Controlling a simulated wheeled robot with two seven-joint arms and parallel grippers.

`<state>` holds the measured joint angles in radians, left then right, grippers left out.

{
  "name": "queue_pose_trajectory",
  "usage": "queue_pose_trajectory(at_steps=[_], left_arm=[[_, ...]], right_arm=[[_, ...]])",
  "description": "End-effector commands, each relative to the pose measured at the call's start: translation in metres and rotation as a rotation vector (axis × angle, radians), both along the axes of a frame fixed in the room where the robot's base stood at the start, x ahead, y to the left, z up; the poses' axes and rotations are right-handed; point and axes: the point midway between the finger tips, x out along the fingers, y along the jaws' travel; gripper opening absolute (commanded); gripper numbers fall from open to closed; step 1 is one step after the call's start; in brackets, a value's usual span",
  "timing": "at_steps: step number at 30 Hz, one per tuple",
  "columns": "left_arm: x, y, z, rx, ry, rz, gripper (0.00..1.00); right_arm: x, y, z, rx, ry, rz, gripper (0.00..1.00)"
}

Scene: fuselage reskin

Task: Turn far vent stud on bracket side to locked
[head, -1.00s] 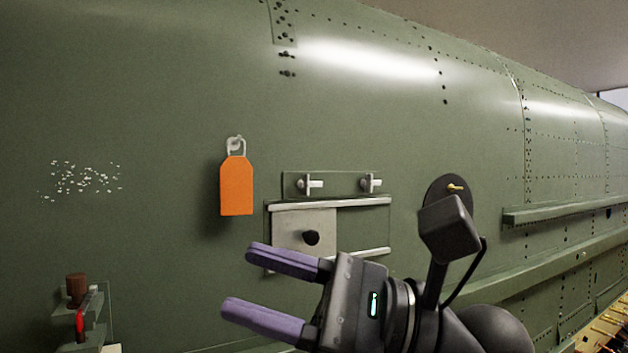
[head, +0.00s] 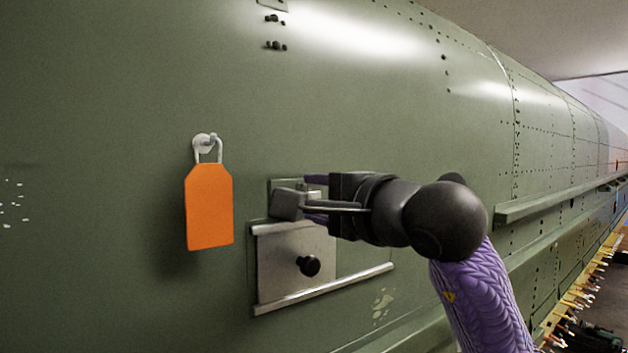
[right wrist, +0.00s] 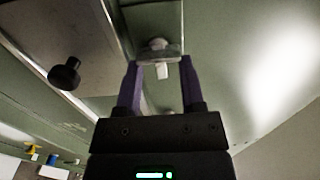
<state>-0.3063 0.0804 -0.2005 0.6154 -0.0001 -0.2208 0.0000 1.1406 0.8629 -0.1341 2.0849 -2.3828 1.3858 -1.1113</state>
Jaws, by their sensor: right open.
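The vent stud (right wrist: 158,50), a round pale base with a short white bar, shows in the right wrist view just beyond and between my right gripper's (right wrist: 160,75) purple fingertips. The fingers are open, one on each side of the bar; I cannot tell whether they touch it. In the head view my right gripper (head: 314,195) is at the stud plate (head: 276,187) above the sliding vent cover (head: 285,270). The gripper and wrist hide most of that plate and its studs there. My left gripper is not in view.
An orange tag (head: 209,207) hangs from a hook left of the plate. A black knob (head: 308,266) sticks out of the vent cover, below the gripper, and also shows in the right wrist view (right wrist: 64,74). A green ledge (head: 520,208) runs along the fuselage to the right.

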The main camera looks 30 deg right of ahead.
Motion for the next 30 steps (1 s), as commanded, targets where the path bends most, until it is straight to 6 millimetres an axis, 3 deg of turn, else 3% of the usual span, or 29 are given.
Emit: queue_pose_trajectory(at_steps=[9, 16, 30], left_arm=[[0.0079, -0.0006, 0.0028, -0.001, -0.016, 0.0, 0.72], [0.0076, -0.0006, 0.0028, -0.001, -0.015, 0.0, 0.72], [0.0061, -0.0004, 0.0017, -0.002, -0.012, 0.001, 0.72]], right_arm=[[0.0067, 0.0008, -0.0012, 0.0, 0.0, 0.0, 0.5], [0.0065, 0.0008, -0.001, 0.0, 0.0, 0.001, 0.01], [0.0064, 0.0011, -0.0021, 0.011, 0.003, 0.002, 0.0]])
